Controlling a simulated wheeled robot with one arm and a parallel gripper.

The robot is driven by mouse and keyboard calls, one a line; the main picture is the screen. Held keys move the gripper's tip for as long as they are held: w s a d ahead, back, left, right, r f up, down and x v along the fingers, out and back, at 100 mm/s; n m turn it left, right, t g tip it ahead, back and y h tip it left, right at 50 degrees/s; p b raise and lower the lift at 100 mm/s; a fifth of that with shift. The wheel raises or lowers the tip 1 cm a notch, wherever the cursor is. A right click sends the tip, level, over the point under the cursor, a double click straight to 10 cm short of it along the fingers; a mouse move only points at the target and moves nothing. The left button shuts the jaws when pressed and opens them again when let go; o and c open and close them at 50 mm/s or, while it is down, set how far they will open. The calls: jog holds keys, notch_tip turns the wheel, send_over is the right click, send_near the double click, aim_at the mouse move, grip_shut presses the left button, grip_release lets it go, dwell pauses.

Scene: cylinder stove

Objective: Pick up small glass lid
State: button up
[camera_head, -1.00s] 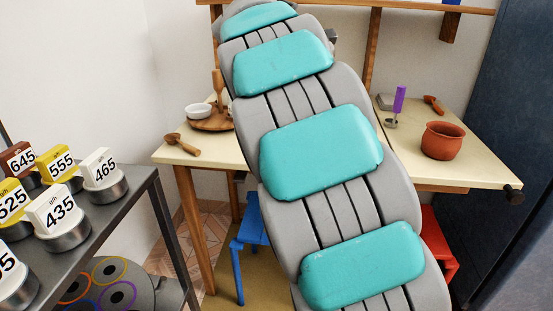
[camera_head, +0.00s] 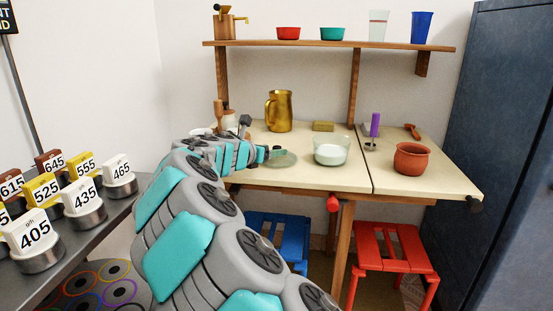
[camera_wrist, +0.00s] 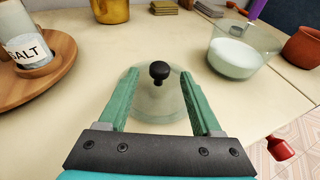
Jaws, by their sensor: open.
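The small glass lid (camera_wrist: 158,100) lies on the cream table, a clear disc with a black knob (camera_wrist: 159,70) at its centre. In the head view the lid (camera_head: 284,159) shows near the table's front edge, just right of my gripper (camera_head: 268,152). In the wrist view my gripper (camera_wrist: 158,98) is open, with its two green fingers on either side of the lid's middle and the knob between and slightly beyond the tips. Nothing is held. I cannot tell whether the fingers touch the lid.
A glass bowl of white contents (camera_wrist: 240,52) stands right of the lid. A wooden tray (camera_wrist: 60,55) with a salt jar (camera_wrist: 25,45) is at the left. A brass pitcher (camera_head: 280,111) and a clay pot (camera_head: 411,159) are farther off. Table (camera_head: 330,182) is clear around the lid.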

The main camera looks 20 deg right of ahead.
jog(key=shift+x, duration=1.85)
jog(key=shift+a, duration=0.1)
jog(key=shift+c, duration=0.2)
grip_shut()
